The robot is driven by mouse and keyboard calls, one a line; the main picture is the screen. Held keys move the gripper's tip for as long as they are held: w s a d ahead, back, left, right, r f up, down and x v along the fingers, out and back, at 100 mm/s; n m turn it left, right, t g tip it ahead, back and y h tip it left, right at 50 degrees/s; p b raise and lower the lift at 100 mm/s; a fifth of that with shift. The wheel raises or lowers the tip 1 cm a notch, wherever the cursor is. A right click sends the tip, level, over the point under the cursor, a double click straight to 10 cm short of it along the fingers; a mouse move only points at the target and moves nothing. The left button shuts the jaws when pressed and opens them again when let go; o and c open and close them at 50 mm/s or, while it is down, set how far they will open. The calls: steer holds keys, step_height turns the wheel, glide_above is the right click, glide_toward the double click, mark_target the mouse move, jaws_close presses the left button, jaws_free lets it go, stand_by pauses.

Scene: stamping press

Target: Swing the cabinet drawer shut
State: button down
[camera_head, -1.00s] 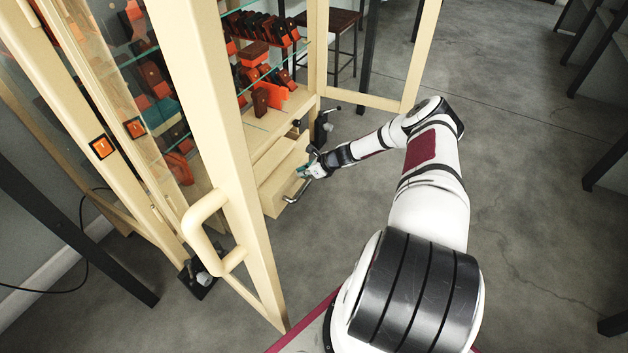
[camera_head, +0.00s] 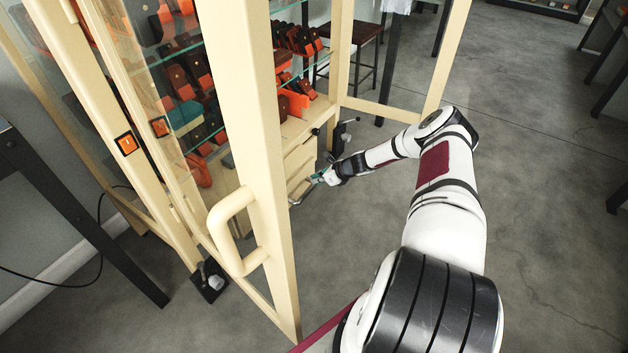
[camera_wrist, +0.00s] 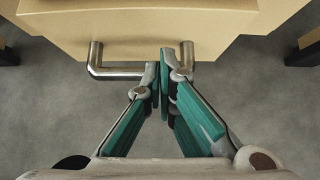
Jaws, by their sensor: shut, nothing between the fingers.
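The cabinet (camera_head: 262,180) is a tall cream frame with glass panels and its doors standing open. Its drawers (camera_head: 300,165) are low down, partly hidden behind the near door frame. In the wrist view a cream drawer front (camera_wrist: 130,30) fills the top, with a steel bar handle (camera_wrist: 110,72) below it. My gripper (camera_wrist: 164,80) has its teal-padded fingers together with nothing between them. Its tips are at the right part of the handle, by the drawer front; whether they touch cannot be told. In the head view my gripper (camera_head: 318,178) is at the drawers.
The near door has a large cream handle (camera_head: 238,235). Glass shelves above the drawers hold several orange and brown parts (camera_head: 290,103). A stool (camera_head: 350,50) stands behind the cabinet. The grey floor (camera_head: 540,150) to the right is clear.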

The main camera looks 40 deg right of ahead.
steer(key=p+v, duration=0.4)
steer(key=v, duration=0.6)
